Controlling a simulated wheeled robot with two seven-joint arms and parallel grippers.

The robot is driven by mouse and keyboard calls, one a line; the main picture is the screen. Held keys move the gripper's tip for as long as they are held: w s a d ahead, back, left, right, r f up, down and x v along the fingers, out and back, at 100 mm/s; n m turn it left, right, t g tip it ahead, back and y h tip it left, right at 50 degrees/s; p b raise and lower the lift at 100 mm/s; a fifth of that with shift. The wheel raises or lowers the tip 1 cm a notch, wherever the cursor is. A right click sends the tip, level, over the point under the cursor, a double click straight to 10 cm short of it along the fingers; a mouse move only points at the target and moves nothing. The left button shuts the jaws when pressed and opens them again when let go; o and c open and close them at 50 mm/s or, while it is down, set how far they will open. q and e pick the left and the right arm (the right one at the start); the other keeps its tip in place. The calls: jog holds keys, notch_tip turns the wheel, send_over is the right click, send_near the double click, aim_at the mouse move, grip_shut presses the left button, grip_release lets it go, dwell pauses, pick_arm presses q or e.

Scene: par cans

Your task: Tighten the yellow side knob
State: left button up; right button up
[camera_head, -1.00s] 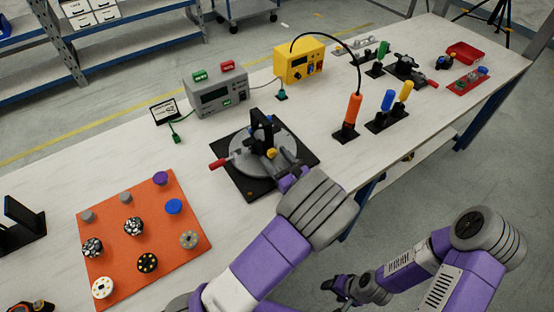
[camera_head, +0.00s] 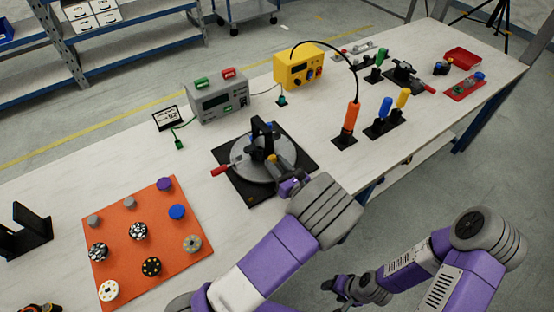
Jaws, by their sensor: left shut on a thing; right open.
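A turntable fixture with a grey round disc (camera_head: 247,163) and a black upright bracket (camera_head: 259,135) stands on a black base plate. The yellow side knob (camera_head: 271,158) shows as a small yellow piece at the bracket's right side. My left gripper (camera_head: 283,172) reaches in from the front right and is shut at the knob; its fingertips are partly hidden by my wrist. A red-ended handle (camera_head: 221,171) sticks out at the disc's left. My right gripper (camera_head: 341,287) is open and empty, low beside the table's front edge.
An orange mat (camera_head: 170,253) with several knobs and discs lies at the front left. A grey power unit (camera_head: 217,101) and a yellow box (camera_head: 299,66) stand behind. Orange, blue and yellow-handled tools (camera_head: 350,117) stand to the right. White table surface is free between them.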

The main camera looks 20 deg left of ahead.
pick_arm(q)
jog(key=shift+r+m+p, duration=0.25)
jog(key=shift+m+p, duration=0.55)
jog(key=shift+p, duration=0.15)
jog(key=shift+f+m+p, duration=0.25)
jog(key=shift+m+p, duration=0.25)
pick_arm(e)
notch_tip(320, 180, up, 4)
jog(key=shift+f, duration=0.1)
pick_arm(q)
jog(key=o, duration=1.1)
jog(key=shift+c, duration=0.2)
jog(key=p+v, duration=0.1)
jog(key=v, duration=0.6)
jog(key=shift+s+d, duration=0.2)
jog(key=shift+d, duration=0.05)
pick_arm(e)
jog(key=shift+r, duration=0.65)
